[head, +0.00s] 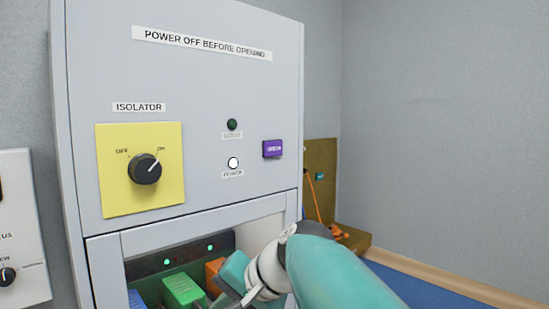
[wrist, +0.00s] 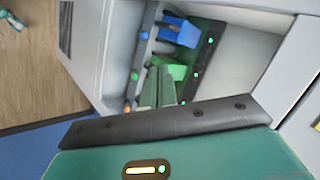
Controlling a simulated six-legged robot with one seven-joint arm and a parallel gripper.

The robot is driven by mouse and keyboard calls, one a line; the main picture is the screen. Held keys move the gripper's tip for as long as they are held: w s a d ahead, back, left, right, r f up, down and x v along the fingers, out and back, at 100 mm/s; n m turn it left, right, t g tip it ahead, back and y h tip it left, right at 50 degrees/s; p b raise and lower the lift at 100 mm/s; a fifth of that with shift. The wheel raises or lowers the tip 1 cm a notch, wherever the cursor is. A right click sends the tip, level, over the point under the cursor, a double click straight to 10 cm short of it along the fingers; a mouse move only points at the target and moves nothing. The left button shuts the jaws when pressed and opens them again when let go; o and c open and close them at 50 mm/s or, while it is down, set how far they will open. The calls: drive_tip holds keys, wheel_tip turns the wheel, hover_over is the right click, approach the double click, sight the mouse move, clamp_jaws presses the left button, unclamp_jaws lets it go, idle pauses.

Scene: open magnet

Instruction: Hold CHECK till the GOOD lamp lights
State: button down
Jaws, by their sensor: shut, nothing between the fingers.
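No label that I can read says CHECK or GOOD. A purple button (head: 272,149) with unclear lettering is on the right of the grey cabinet front. A dark green, unlit lamp (head: 232,124) with an unreadable label sits left of it, above the lit white POWER lamp (head: 233,162). My gripper (head: 228,283) is at the open bay in the lower cabinet, below and apart from the purple button. In the wrist view its green fingers (wrist: 158,84) are together and empty, overlapping the view of a green module (wrist: 172,69). I cannot tell whether they touch it.
The bay holds a blue module (wrist: 180,31), the green module and an orange module (head: 214,275), with small green lights on a dark bar (head: 188,254). The yellow ISOLATOR plate (head: 112,180) has its knob (head: 145,169) towards ON. A brown board (head: 321,190) stands behind, right.

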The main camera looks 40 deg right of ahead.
sight(275, 149)
drive_tip(key=d+r+m+t, duration=0.5)
drive_tip(key=d+r+m, duration=0.1)
drive_tip(key=d+r, duration=0.75)
drive_tip(key=s+d+r+t+h, duration=0.1)
drive_tip(key=s+d+r+t, duration=0.1)
drive_tip(key=s+d+r, duration=0.1)
drive_tip(key=s+d+r+m+t+h, duration=0.1)
drive_tip(key=s+d+r+t, duration=0.1)
drive_tip(key=d+r, duration=0.3)
wheel_tip(275, 149, up, 3)
drive_tip(key=shift+s+f+h, duration=0.1)
drive_tip(key=shift+s+h, duration=0.3)
drive_tip(key=shift+s, duration=0.25)
drive_tip(key=w, duration=1.3)
drive_tip(key=shift+a, duration=0.1)
drive_tip(key=shift+w, duration=0.5)
drive_tip(key=shift+w+a, duration=0.1)
